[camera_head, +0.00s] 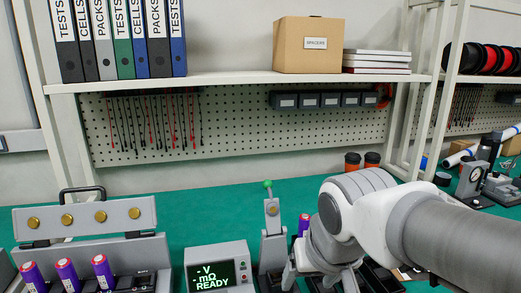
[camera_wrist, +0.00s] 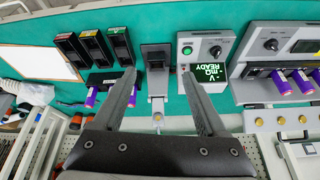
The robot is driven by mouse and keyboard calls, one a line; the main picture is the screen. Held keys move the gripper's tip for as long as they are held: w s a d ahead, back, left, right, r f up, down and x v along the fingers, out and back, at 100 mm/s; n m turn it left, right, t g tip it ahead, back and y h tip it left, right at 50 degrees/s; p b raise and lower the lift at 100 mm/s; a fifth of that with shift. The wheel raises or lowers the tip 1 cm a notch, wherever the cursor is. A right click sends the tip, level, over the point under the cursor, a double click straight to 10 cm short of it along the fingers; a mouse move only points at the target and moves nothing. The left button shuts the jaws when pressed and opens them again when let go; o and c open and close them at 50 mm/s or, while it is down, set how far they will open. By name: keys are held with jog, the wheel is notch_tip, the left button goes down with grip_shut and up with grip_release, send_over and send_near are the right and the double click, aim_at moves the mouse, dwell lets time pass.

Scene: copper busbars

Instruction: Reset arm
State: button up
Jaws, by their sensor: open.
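My arm (camera_head: 370,215) reaches in from the right in the head view, over the green bench. My gripper (camera_head: 320,280) points down at the bottom edge of that view, partly hidden by my wrist and cut off by the frame. In the wrist view my gripper (camera_wrist: 158,74) shows two dark fingers spread apart with nothing between them. The fingers frame a grey clamp fixture (camera_wrist: 157,60). In the head view this fixture (camera_head: 272,235), with a green-tipped lever, stands just left of my gripper.
A meter (camera_head: 217,268) reading READY stands left of the fixture. A grey tester with purple cells (camera_head: 66,270) is farther left. Black bins (camera_wrist: 92,45) and a purple cell (camera_wrist: 92,97) sit by the fixture. A shelf (camera_head: 230,78) with binders spans the back.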

jog(key=s+d, duration=0.6)
notch_tip(320, 180, up, 13)
jog(key=p, duration=1.3)
jog(key=shift+s+m+t+h, duration=0.3)
jog(key=shift+m+h, duration=0.1)
